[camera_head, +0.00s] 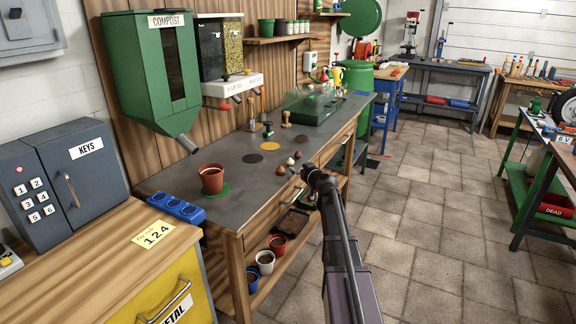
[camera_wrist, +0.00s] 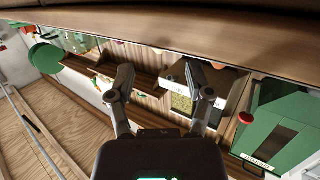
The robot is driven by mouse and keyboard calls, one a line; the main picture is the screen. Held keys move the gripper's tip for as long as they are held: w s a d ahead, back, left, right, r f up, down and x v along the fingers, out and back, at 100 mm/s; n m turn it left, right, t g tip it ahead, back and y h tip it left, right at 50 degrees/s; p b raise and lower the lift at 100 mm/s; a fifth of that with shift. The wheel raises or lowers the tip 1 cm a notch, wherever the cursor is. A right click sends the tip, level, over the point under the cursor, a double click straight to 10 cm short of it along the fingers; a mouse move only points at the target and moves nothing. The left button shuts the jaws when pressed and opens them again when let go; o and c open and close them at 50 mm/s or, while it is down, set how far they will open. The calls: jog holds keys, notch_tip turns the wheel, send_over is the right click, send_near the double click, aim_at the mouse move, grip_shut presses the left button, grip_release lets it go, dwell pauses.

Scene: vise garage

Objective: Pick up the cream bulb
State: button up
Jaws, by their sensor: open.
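Several small round bulbs lie in a short row on the dark bench top near its front edge in the head view. The nearest is a brown bulb (camera_head: 281,170), behind it a paler one (camera_head: 290,161), and farthest a dark reddish one (camera_head: 298,154). They are small here, so I cannot say for certain which is cream. My gripper (camera_head: 303,173) is just right of the bulbs, close to the bench's front edge. In the wrist view my gripper (camera_wrist: 165,85) has its two fingers spread wide with nothing between them. No bulb is clear in the wrist view.
The potting bench (camera_head: 235,165) carries a terracotta pot (camera_head: 211,178) on a green disc, a yellow disc (camera_head: 270,146) and a green-lidded box (camera_head: 312,106). A green compost dispenser (camera_head: 152,70) overhangs its left part; it appears upside down in the wrist view (camera_wrist: 280,115).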

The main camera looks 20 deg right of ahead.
aim_at(292, 163)
jog(key=shift+w+f, duration=0.1)
jog(key=shift+w, duration=0.65)
jog(key=shift+w+a+f+b, duration=0.1)
jog(key=shift+w+f+b, duration=0.15)
jog(key=shift+w, duration=1.05)
jog(key=shift+w+a+f+b, duration=0.1)
jog(key=shift+w+f+b, duration=0.1)
jog(key=shift+w, duration=1.1)
jog(key=shift+r, duration=0.1)
jog(key=c, duration=0.6)
